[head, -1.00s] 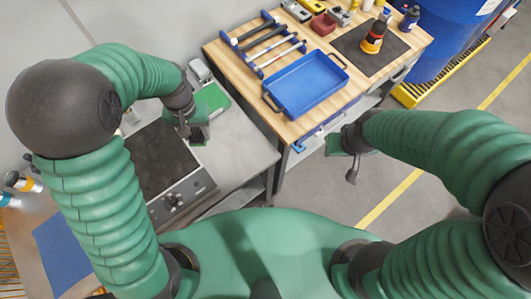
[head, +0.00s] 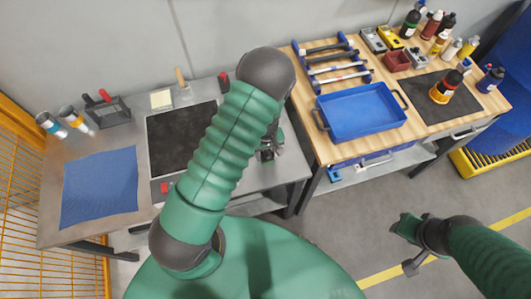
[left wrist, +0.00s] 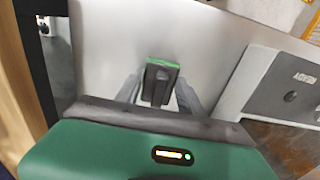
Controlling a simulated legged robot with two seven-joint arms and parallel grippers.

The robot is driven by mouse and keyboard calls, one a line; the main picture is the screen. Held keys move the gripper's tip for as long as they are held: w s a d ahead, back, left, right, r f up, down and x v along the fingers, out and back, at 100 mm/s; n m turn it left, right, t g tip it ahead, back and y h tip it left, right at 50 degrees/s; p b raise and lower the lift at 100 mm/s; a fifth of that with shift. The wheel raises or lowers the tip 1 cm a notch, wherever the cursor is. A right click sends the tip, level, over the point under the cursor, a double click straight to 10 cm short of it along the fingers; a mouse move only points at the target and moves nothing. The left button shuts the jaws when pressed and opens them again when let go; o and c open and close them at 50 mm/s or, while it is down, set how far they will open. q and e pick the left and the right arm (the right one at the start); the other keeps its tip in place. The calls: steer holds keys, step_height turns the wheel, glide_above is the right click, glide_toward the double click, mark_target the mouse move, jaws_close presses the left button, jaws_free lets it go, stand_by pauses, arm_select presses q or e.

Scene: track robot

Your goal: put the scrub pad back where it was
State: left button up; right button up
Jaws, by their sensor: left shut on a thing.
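The scrub pad (left wrist: 162,72) shows in the left wrist view as a small dark block with a green face at its far end. It sits between the two grey fingers of my left gripper (head: 268,152), which is shut on it. In the head view this gripper is over the right part of the grey bench, partly behind my own arm, and I cannot make out the pad there. Whether the pad touches the bench top is unclear.
On the grey bench (head: 280,172) are a dark plate unit (head: 181,138), a blue mat (head: 100,187), a pale yellow block (head: 161,99) and a wooden-handled tool (head: 182,86). The wooden bench (head: 309,124) at right holds a blue tray (head: 361,112) and bottles. Grey bench top shows around the pad.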

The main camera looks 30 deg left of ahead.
mark_target(263, 153)
arm_select(q)
steer(key=shift+f, duration=0.1)
steer(key=shift+a+f, duration=0.1)
steer(key=shift+a, duration=0.15)
steer(key=o, duration=1.3)
steer(key=shift+a+f, duration=0.25)
steer(key=shift+a, duration=0.5)
steer(key=shift+d+r, duration=0.2)
steer(key=shift+d, duration=0.35)
steer(key=shift+d+r, duration=0.2)
steer(key=shift+r, duration=0.05)
step_height(263, 153, up, 11)
steer(key=a, duration=0.1)
steer(key=s+d+r+m+t, duration=0.2)
steer(key=s+d+r+m, duration=0.5)
steer(key=s+r+m, duration=0.1)
step_height(263, 153, up, 2)
steer(key=shift+s+d+r+m+t, duration=0.2)
steer(key=shift+s+m+t, duration=0.15)
steer(key=shift+m, duration=0.55)
arm_select(e)
steer(key=shift+a+r, duration=0.25)
steer(key=shift+a, duration=0.15)
